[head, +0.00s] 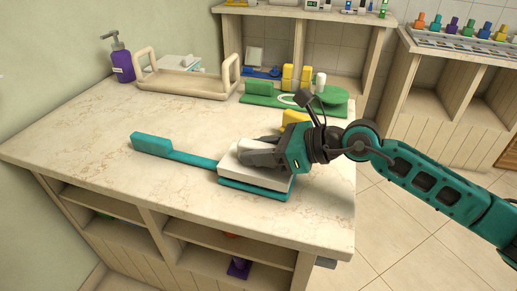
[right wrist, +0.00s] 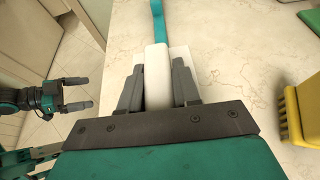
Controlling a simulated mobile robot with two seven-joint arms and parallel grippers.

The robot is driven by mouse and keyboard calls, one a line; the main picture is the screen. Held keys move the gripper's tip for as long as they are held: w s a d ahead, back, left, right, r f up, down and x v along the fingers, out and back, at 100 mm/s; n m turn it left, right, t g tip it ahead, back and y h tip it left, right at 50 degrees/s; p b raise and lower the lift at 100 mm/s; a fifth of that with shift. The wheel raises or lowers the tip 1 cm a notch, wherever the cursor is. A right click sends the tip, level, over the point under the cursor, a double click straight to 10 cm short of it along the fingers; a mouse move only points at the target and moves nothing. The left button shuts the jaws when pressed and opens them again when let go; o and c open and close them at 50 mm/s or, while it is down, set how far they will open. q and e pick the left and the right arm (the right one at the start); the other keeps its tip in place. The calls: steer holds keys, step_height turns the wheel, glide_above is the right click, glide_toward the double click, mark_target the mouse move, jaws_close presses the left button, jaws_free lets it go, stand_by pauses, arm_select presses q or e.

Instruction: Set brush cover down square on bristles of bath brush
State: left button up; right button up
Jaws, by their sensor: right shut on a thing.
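The teal bath brush (head: 195,159) lies flat on the counter, its long handle pointing to the back left and its head at the front right. In the right wrist view its handle (right wrist: 158,18) runs away past the fingers. My right gripper (head: 250,153) is shut on the white upright grip of the brush cover (right wrist: 157,72). The cover's white slab is over the brush head (head: 255,194); the bristles cannot be told apart from it, so I cannot tell whether it touches them. My left gripper (right wrist: 76,94) shows only in the right wrist view, open and empty, away from the counter.
A beige tray with handles (head: 185,83) and a purple pump bottle (head: 122,65) stand at the back left. A green board (head: 270,98) with yellow blocks is behind the gripper. A yellow brush (right wrist: 292,115) is right in the wrist view. The front left counter is clear.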

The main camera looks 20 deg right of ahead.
steer(key=shift+f+b, duration=0.3)
steer(key=shift+f, duration=0.2)
steer(key=o, duration=1.1)
steer(key=v, duration=1.3)
steer(key=shift+w+r, duration=0.1)
